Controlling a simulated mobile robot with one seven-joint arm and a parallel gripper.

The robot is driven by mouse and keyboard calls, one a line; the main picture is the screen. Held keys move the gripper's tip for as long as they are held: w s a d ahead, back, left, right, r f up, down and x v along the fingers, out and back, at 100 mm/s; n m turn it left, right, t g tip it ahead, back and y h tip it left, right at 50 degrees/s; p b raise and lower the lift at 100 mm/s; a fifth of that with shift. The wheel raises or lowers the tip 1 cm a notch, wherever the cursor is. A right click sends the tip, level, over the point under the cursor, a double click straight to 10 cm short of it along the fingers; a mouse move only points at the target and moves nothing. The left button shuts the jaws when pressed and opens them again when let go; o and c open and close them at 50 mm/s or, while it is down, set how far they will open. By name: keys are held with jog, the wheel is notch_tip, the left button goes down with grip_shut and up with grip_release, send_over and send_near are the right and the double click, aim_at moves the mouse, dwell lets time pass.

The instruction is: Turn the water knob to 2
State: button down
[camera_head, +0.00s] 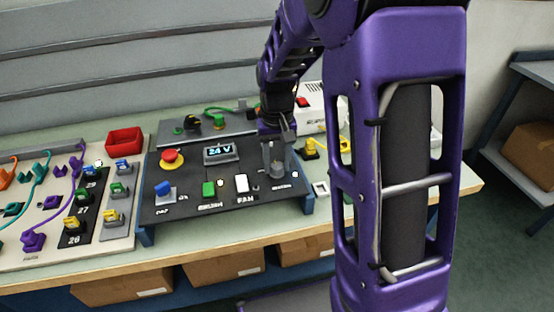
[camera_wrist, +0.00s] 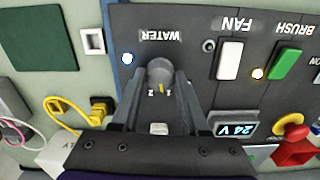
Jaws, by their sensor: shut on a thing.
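The water knob (camera_wrist: 159,70) is a grey round knob on the dark control panel, below the upside-down WATER label in the wrist view. I cannot tell for sure which mark the knob points to. My gripper (camera_wrist: 160,80) is shut on the knob, with one finger on each side.
Close to the knob are the white FAN switch (camera_wrist: 230,60), the green BRUSH switch (camera_wrist: 286,63) and the 24 V display (camera_wrist: 235,129). A red emergency button (camera_head: 172,157) and a blue switch (camera_head: 165,189) sit further left. A yellow plug (camera_wrist: 99,108) with cable lies beside the panel.

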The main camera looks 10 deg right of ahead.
aim_at(277, 165)
jog(key=m+p, duration=0.1)
jog(key=m, duration=0.4)
jog(key=shift+m, duration=0.4)
dwell(0.4)
jog(key=shift+c, duration=2.1)
grip_release()
jog(key=shift+r, duration=0.1)
notch_tip(277, 165, up, 17)
jog(key=p, duration=0.2)
jog(key=shift+r, duration=0.15)
